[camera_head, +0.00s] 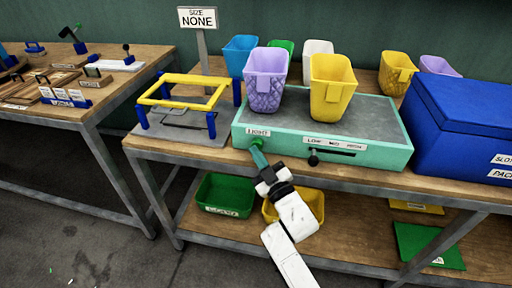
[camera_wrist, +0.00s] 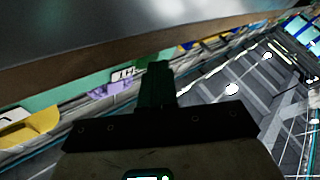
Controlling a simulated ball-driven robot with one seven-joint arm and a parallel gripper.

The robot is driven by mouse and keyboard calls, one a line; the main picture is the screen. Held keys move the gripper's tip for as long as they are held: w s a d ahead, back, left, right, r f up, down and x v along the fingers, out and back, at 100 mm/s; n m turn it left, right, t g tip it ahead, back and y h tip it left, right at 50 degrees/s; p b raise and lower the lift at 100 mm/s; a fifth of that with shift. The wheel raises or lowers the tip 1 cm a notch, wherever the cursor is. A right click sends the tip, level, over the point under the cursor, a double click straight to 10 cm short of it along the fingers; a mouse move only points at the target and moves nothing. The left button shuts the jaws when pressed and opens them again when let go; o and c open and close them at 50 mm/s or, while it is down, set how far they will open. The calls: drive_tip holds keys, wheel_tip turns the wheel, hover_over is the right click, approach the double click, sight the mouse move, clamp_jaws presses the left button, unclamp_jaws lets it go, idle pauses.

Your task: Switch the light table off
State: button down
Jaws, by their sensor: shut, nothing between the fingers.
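The light table (camera_head: 395,157) is a teal box with a flat grey top, on the workbench in the head view. Its top shows no clear glow. A LIGHT label (camera_head: 258,132) is at the left of its front, with a green knob or button (camera_head: 256,142) just below it. A black slider knob (camera_head: 313,160) sits in a slot under the LOW MID HIGH label. My gripper (camera_head: 257,151) is shut and empty, its tips right at the green button; whether they touch it I cannot tell. In the wrist view my shut fingers (camera_wrist: 157,75) point away, and the button is not discernible.
A purple cup (camera_head: 266,80) and a yellow cup (camera_head: 332,86) stand on the light table. A yellow-topped frame (camera_head: 190,82) is to its left, a blue box (camera_head: 460,125) to its right. Green and yellow bins (camera_head: 225,194) are on the shelf below.

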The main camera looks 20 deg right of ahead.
drive_tip(key=shift+s+a, duration=0.2)
drive_tip(key=shift+s, duration=0.15)
drive_tip(key=shift+a, duration=0.1)
drive_tip(key=s+a+b, duration=0.1)
drive_tip(key=s, duration=0.1)
drive_tip(key=s+a+b, duration=0.1)
drive_tip(key=s+a, duration=0.1)
drive_tip(key=s, duration=0.1)
drive_tip(key=shift+a+b, duration=0.2)
drive_tip(key=shift+b, duration=0.2)
idle(0.4)
